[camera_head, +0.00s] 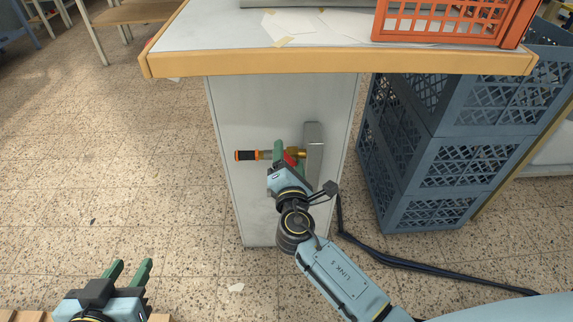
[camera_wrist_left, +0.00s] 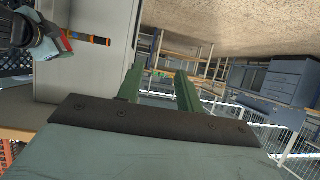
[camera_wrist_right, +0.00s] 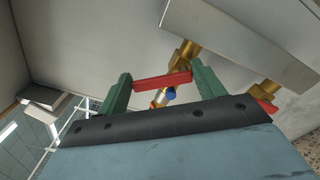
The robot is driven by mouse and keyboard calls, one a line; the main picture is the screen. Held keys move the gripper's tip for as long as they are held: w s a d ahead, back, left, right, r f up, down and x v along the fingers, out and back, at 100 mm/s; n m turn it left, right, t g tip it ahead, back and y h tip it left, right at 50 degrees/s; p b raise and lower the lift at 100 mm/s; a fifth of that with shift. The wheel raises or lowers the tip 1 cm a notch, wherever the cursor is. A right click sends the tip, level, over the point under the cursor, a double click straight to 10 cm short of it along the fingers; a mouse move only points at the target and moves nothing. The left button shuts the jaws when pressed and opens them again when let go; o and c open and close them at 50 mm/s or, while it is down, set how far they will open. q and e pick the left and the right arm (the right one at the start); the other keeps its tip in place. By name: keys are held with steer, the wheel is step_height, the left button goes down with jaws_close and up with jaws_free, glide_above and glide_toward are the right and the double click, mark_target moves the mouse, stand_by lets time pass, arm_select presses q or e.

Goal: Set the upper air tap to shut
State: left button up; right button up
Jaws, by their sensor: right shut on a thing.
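The upper air tap (camera_wrist_right: 185,55) is a brass valve on a grey metal block (camera_head: 314,150) on the cabinet's side. Its red lever (camera_wrist_right: 163,81) lies between the green fingers of my right gripper (camera_wrist_right: 160,88), which is shut on it. In the right wrist view the lever lies at an angle across the brass body. A second brass tap with a red lever (camera_wrist_right: 263,106) shows at the right there; in the head view my right gripper (camera_head: 282,160) hides it. My left gripper (camera_head: 130,270) is open and empty, low at the left, away from the taps.
A black and orange fitting (camera_head: 245,155) sticks out left from the tap. The worktop edge (camera_head: 300,62) overhangs above. Blue crates (camera_head: 400,150) stand right of the cabinet, and an orange crate (camera_head: 450,35) sits on the worktop. The floor at left is mostly clear.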

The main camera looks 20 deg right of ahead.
steer(key=m+b, duration=0.1)
steer(key=d+m+b, duration=0.1)
steer(key=m, duration=0.1)
steer(key=shift+s+f+m, duration=0.1)
steer(key=shift+s+m, duration=0.05)
steer(key=shift+m, duration=0.15)
arm_select(q)
step_height(320, 180, up, 14)
steer(key=d+t+h+b, duration=0.1)
steer(key=d+t+h, duration=0.1)
steer(key=t, duration=0.8)
steer(key=shift+w+d+r+h+b, duration=0.2)
steer(key=shift+d+h+b, duration=0.2)
steer(key=shift+h, duration=0.5)
arm_select(e)
steer(key=m, duration=0.3)
steer(key=shift+s+d, duration=0.1)
steer(key=shift+d, duration=0.25)
arm_select(q)
steer(key=shift+s+r, duration=0.1)
arm_select(e)
steer(key=shift+m, duration=0.3)
steer(key=o, duration=1)
steer(key=shift+s, duration=0.1)
